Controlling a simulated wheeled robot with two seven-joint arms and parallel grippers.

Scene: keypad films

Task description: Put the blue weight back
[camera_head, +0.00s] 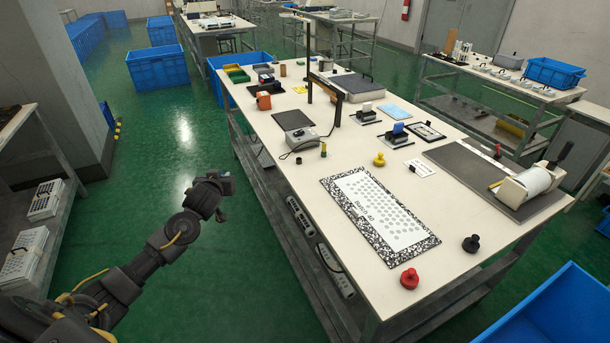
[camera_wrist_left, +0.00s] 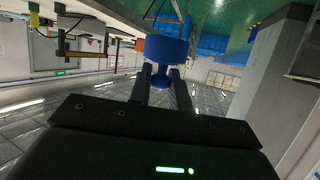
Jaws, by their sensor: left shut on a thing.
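My left gripper (camera_head: 222,195) is shut on the blue weight and holds it in the air over the floor, to the left of the long table and apart from it. In the left wrist view the blue weight (camera_wrist_left: 167,48) has a wide round top and a narrower neck between the two fingers (camera_wrist_left: 164,85). In the head view only a small dark blue part of it (camera_head: 226,181) shows. A yellow weight (camera_head: 379,160), a black weight (camera_head: 471,244) and a red weight (camera_head: 409,279) stand on the table around a printed keypad film (camera_head: 375,208). My right gripper is not in view.
The white table (camera_head: 310,180) has its near edge beside my left arm. It bears a dark mat with a white roll (camera_head: 530,182), a grey box with a cable (camera_head: 302,138), and several tools and trays. A blue crate (camera_head: 560,315) stands at bottom right.

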